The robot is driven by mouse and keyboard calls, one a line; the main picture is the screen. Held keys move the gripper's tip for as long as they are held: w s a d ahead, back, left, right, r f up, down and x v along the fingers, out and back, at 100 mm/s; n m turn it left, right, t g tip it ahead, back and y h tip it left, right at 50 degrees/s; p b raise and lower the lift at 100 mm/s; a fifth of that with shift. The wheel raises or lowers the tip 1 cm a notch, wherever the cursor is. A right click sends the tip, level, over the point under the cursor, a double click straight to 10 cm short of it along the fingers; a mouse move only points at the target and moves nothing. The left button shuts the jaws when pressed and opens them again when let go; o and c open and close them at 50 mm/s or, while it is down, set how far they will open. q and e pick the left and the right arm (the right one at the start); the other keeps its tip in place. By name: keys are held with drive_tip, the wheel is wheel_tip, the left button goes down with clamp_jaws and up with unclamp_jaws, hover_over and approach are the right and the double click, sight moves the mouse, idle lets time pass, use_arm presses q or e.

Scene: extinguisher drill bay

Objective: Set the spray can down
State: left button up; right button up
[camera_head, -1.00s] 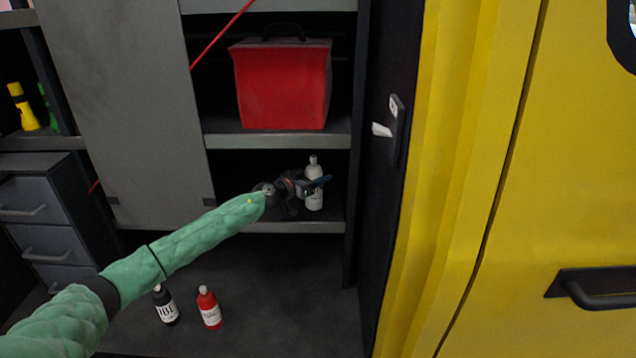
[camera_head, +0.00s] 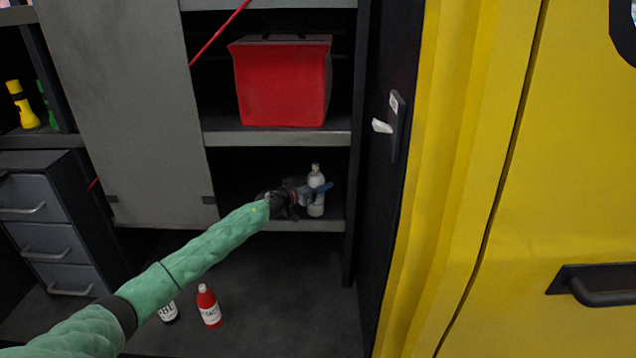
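The white spray can (camera_head: 316,205), bottle-shaped with a narrow top, is upright in the lower shelf compartment, near its right side. My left gripper (camera_head: 314,190) reaches in from the left with its fingers around the can's middle, shut on it. The can's base is just above or on the lower shelf board (camera_head: 290,226); I cannot tell whether it touches. The fingers hide part of the can's body. My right gripper is not in view.
A red box (camera_head: 283,85) sits on the shelf above. A dark upright panel and yellow vehicle body (camera_head: 500,150) bound the right.

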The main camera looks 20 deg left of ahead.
use_arm(q)
drive_tip(key=o, duration=0.3)
drive_tip(key=shift+r, duration=0.15)
